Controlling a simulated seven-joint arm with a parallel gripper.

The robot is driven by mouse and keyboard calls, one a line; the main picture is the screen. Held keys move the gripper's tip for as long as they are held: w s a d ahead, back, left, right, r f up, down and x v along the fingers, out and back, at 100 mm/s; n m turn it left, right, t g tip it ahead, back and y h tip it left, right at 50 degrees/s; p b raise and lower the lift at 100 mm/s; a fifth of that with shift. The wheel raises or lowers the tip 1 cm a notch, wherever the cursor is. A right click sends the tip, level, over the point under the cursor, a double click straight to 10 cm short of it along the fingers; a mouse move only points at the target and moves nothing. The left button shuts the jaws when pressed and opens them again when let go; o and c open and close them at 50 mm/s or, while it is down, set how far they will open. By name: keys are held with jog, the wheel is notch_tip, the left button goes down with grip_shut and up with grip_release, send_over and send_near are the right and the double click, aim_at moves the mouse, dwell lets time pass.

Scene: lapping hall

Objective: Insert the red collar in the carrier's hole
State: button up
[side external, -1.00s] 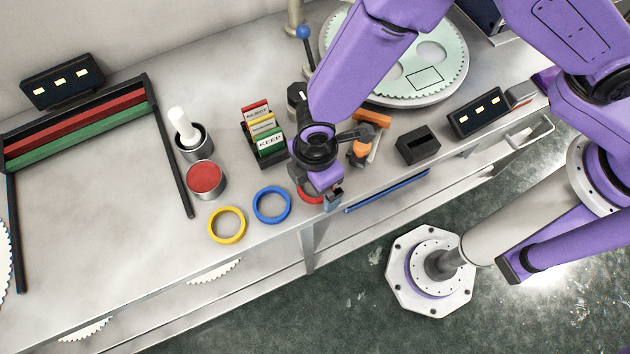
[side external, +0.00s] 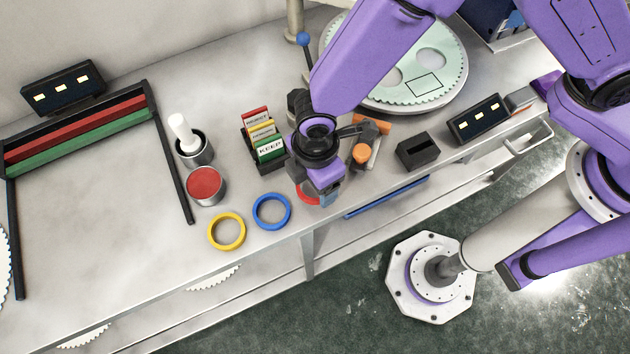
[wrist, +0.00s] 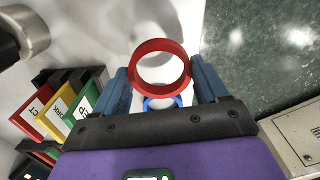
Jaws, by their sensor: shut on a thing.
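The red collar (wrist: 160,45) is a plain ring held between the two blue fingers of my gripper (wrist: 161,75), one finger on each side of it. In the side view the collar (side external: 303,194) is partly hidden behind my gripper (side external: 318,192) at the bench's front edge. It looks raised off the bench, but its exact height is unclear. The carrier (side external: 440,82), a pale green toothed disc with round holes, lies on a round plate at the back right, partly hidden by my arm. It is well away from the collar.
A blue ring (side external: 259,213) and a yellow ring (side external: 212,234) lie left of my gripper. A card rack (side external: 270,160), a red-topped tin (side external: 206,184), an orange-handled tool (side external: 362,154) and a black slotted block (side external: 417,151) stand nearby. A blue-knobbed lever (side external: 303,39) rises before the carrier.

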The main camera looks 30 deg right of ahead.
jog(key=s+d+r, duration=0.7)
jog(key=d+r, duration=0.3)
jog(key=d, duration=0.2)
jog(key=w+d+m, duration=0.9)
jog(key=w+d, duration=0.1)
jog(key=w, duration=0.2)
jog(key=w+d+m, duration=0.4)
jog(key=d+m, duration=0.1)
jog(key=d, duration=0.4)
jog(key=w+d+m, duration=0.3)
jog(key=d+m, duration=0.2)
jog(key=d, duration=0.4)
jog(key=s+a+r+n, duration=0.1)
jog(key=s+a+r, duration=0.2)
jog(key=s+a, duration=0.55)
jog(key=w+a+f, duration=0.1)
jog(key=w+f, duration=0.2)
jog(key=w, duration=0.1)
jog(key=w+a+f, duration=0.2)
jog(key=w+f, duration=0.1)
jog(key=w, duration=0.1)
jog(key=w+a+f, duration=0.2)
jog(key=w+f, duration=0.1)
jog(key=w, duration=0.2)
jog(key=shift+w+f, duration=0.25)
jog(key=shift+f, duration=0.1)
notch_tip(320, 180, down, 3)
jog(key=shift+w+a+f, duration=0.1)
